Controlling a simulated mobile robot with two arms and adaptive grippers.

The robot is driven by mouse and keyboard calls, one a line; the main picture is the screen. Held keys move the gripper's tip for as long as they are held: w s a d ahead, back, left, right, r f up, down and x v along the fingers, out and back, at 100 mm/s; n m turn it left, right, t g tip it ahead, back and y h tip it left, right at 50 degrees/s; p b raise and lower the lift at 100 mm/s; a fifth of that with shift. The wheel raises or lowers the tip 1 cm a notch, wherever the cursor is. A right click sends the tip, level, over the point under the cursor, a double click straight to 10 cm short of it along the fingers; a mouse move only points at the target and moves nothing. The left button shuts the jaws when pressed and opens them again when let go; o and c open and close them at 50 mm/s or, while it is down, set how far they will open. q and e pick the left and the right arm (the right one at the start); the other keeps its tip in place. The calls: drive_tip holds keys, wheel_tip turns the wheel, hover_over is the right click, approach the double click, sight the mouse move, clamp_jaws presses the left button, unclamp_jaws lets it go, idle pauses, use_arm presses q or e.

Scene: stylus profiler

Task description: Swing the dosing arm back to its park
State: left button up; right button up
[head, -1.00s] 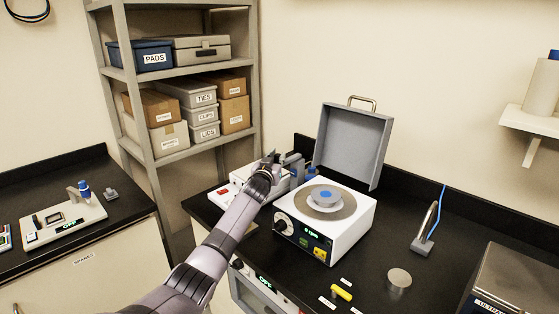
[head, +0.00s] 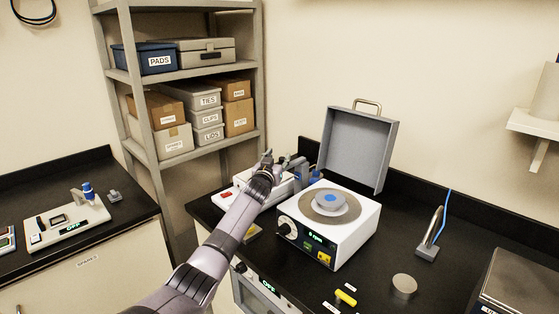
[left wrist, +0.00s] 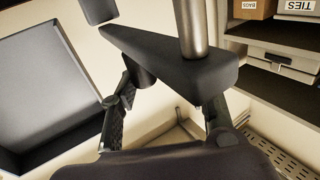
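The spin coater (head: 345,245) stands on the black bench with its grey lid (head: 355,150) open and a blue disc (head: 331,198) on its round chuck. My left gripper (head: 267,160) is behind and left of it, beside the grey dosing arm (head: 298,165). In the left wrist view, a dark wedge-shaped arm (left wrist: 180,72) with a metal post (left wrist: 191,30) crosses in front of my left gripper (left wrist: 168,105). Its two fingers are spread apart. I cannot tell whether they touch the arm. My right gripper is not in view.
A white device (head: 240,190) with a red switch sits left of the coater, partly behind my arm. A yellow piece (head: 345,298), a round grey disc (head: 404,286) and a stand with a blue tube (head: 432,235) are on the bench to the right. A shelf rack (head: 166,165) stands behind.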

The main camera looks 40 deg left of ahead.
use_arm(q)
drive_tip(key=shift+s+f, duration=0.1)
drive_tip(key=shift+f, duration=0.25)
drive_tip(key=shift+f, duration=0.1)
drive_tip(key=shift+s+d, duration=0.3)
drive_tip(key=shift+s, duration=0.2)
drive_tip(key=v, duration=1.1)
drive_tip(key=shift+w+a, duration=0.1)
idle(0.8)
